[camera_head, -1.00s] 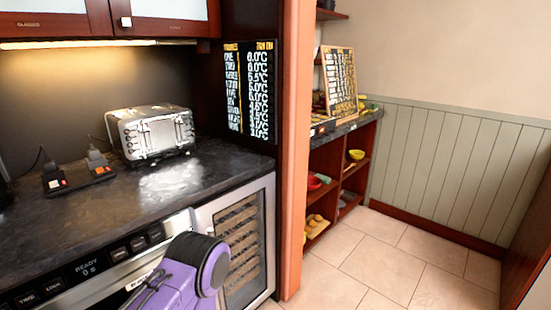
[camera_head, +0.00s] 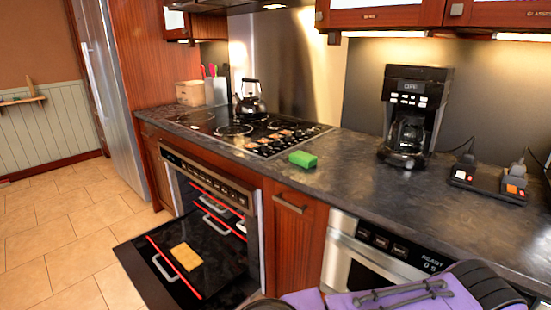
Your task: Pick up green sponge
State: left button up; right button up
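The green sponge (camera_head: 303,159) is a small bright green block. It lies flat on the dark countertop (camera_head: 335,180), just right of the cooktop's near right corner. Nothing touches it or hides it. A purple and black part of my own arm shows at the bottom right, well in front of the counter and apart from the sponge. Neither of my grippers shows in this view.
The oven door (camera_head: 160,243) hangs open into the floor space, with a yellow-orange slab (camera_head: 186,257) on it. A cooktop (camera_head: 245,131) with a kettle (camera_head: 250,100), a coffee maker (camera_head: 408,115) and a power strip (camera_head: 488,180) stand along the counter. Floor (camera_head: 60,235) at left is clear.

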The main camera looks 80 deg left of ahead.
aim_at(303, 160)
jog(key=u, duration=2.65)
